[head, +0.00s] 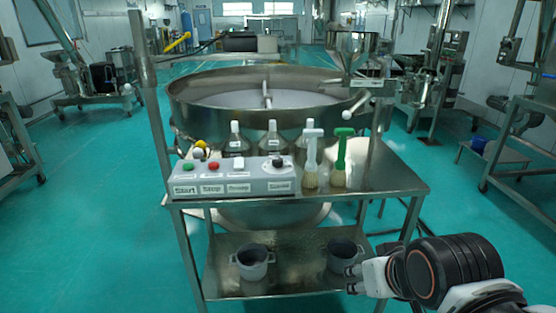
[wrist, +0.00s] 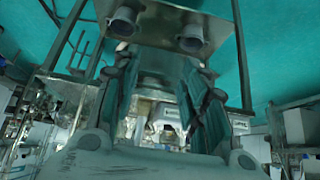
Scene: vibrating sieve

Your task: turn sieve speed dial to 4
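The speed dial (head: 277,161) is a small black knob at the right end of a grey control box (head: 232,186). The box stands on the near left part of a steel table. A label sits below the dial, but the dial's numbers and pointer are too small to read. My gripper (head: 356,281) is at the lower right in the head view, well below and to the right of the dial, touching nothing that I can see. In the wrist view my gripper (wrist: 158,88) has its two fingers apart with nothing between them. I cannot make out the dial there.
A white brush (head: 312,160) and a green brush (head: 341,158) stand right of the dial. The round sieve (head: 200,112) is behind. Two pots (head: 252,263) sit on the lower shelf.

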